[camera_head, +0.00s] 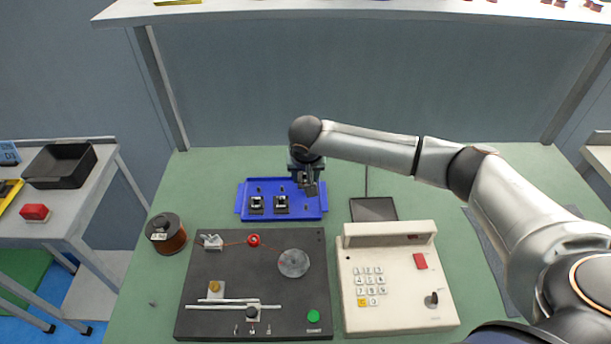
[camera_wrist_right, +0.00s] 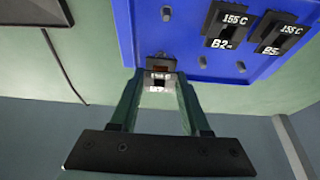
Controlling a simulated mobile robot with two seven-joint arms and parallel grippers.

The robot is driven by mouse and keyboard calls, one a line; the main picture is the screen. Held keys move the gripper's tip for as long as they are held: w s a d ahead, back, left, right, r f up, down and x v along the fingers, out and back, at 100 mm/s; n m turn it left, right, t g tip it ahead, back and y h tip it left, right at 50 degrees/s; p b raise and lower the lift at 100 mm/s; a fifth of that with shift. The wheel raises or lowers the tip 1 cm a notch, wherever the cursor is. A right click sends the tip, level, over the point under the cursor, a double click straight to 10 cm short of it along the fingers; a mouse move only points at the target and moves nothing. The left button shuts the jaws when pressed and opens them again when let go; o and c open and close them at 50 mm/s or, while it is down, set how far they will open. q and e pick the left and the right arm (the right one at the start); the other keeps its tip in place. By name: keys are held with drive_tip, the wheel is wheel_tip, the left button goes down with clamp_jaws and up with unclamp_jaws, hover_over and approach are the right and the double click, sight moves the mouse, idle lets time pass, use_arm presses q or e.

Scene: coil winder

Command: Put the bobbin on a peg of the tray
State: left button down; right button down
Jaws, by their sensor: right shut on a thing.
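The blue tray (camera_head: 318,213) lies on the green bench, with two dark labelled bobbins (camera_head: 256,203) (camera_head: 281,203) standing on it. The wrist view shows their labels as B2 and B5, and also bare pegs (camera_wrist_right: 202,62) on the blue tray (camera_wrist_right: 140,30). My right gripper (camera_head: 311,189) is over the right part of the tray. In the wrist view its fingers (camera_wrist_right: 158,95) are shut on a small bobbin (camera_wrist_right: 158,80) with a pale label. The bobbin overlaps the tray's edge there; I cannot tell its height above the tray. My left gripper is out of view.
In front are the dark winder panel (camera_head: 210,262) and a cream keypad box (camera_head: 398,235). A copper wire spool (camera_head: 167,238) stands left. A dark square plate (camera_head: 373,209) with a thin upright rod lies right of the tray. Bare bench lies behind the tray.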

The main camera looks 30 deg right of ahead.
drive_tip(key=shift+f, duration=0.1)
idle(0.3)
drive_tip(key=shift+f+b, duration=0.35)
drive_tip(key=shift+f, duration=0.65)
drive_tip(key=shift+c, duration=1.5)
unclamp_jaws()
drive_tip(key=p+v, duration=0.1)
drive_tip(key=v, duration=1.1)
drive_tip(key=shift+r, duration=0.3)
